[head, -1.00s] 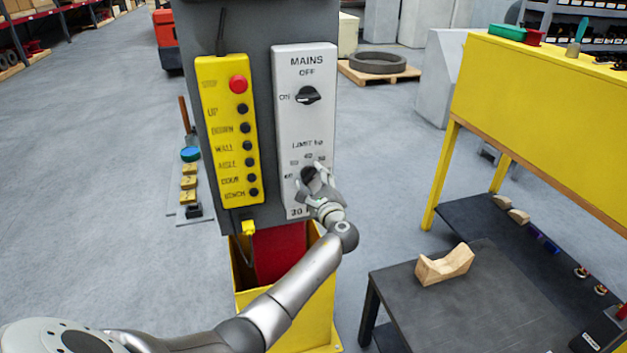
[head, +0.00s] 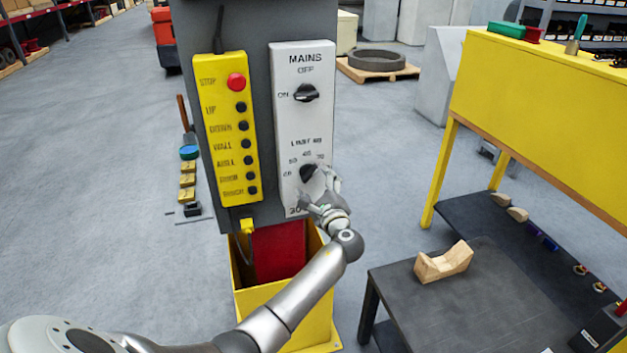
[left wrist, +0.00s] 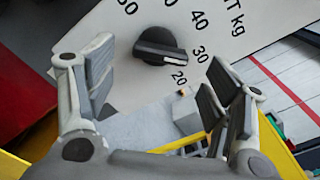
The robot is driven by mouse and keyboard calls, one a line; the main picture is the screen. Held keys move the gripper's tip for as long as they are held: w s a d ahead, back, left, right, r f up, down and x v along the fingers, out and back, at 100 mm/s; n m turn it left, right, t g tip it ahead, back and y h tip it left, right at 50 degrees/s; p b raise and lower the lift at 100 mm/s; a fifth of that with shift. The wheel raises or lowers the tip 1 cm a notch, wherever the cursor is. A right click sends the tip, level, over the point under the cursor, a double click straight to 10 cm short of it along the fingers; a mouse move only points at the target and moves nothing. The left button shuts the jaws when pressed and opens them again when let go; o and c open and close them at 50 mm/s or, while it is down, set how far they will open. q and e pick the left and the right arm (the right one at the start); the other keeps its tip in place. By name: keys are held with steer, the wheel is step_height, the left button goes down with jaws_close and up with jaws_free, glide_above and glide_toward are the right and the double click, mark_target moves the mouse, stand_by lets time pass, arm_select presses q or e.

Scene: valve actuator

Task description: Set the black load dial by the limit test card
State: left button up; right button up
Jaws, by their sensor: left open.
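The black load dial (head: 308,172) sits low on the light grey panel, under the LIMIT kg lettering. In the left wrist view the dial (left wrist: 158,46) has its raised grip pointing right, toward the gap between 30 and 20. My left gripper (head: 320,190) is open just below and right of the dial. In the left wrist view its fingers (left wrist: 155,75) stand apart, short of the dial, with nothing between them. A larger number (head: 295,211) at the panel's bottom edge is partly hidden by the gripper; I cannot tell whether it is the limit test card. My right gripper is not in view.
The black mains switch (head: 306,92) is higher on the same panel. A yellow pendant (head: 228,130) with a red stop button and several black buttons is to its left. A dark table (head: 470,300) with a wooden cradle (head: 443,262) stands at the right.

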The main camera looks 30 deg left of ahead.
arm_select(q)
steer(key=v, duration=0.9)
steer(key=s+d+f+g+h, duration=0.1)
steer(key=s+f+h, duration=0.15)
steer(key=f, duration=0.75)
steer(key=s+d+f+h, duration=0.1)
steer(key=f+h, duration=0.2)
steer(key=f, duration=0.7)
steer(key=s+d+f+n+g+h, duration=0.2)
steer(key=s+f, duration=0.5)
steer(key=f, duration=0.4)
steer(key=s+d+f+n+g+h, duration=0.1)
steer(key=s+d+f+g+h, duration=0.1)
steer(key=s+f, duration=0.6)
steer(key=s+d+f+n+g+h, duration=0.1)
steer(key=s+f+n, duration=0.3)
steer(key=s, duration=0.7)
steer(key=s+d+f+n+g+h, duration=0.1)
steer(key=s+f+n, duration=0.3)
steer(key=s+f, duration=0.5)
steer(key=s+d+f+n+g+h, duration=0.1)
steer(key=s+f, duration=0.5)
steer(key=s, duration=0.9)
steer(key=n+g+h, duration=0.1)
steer(key=n+g, duration=0.1)
steer(key=shift+s+n+g+b, duration=0.15)
steer(key=shift+n+g+b, duration=0.15)
steer(key=shift+n, duration=0.1)
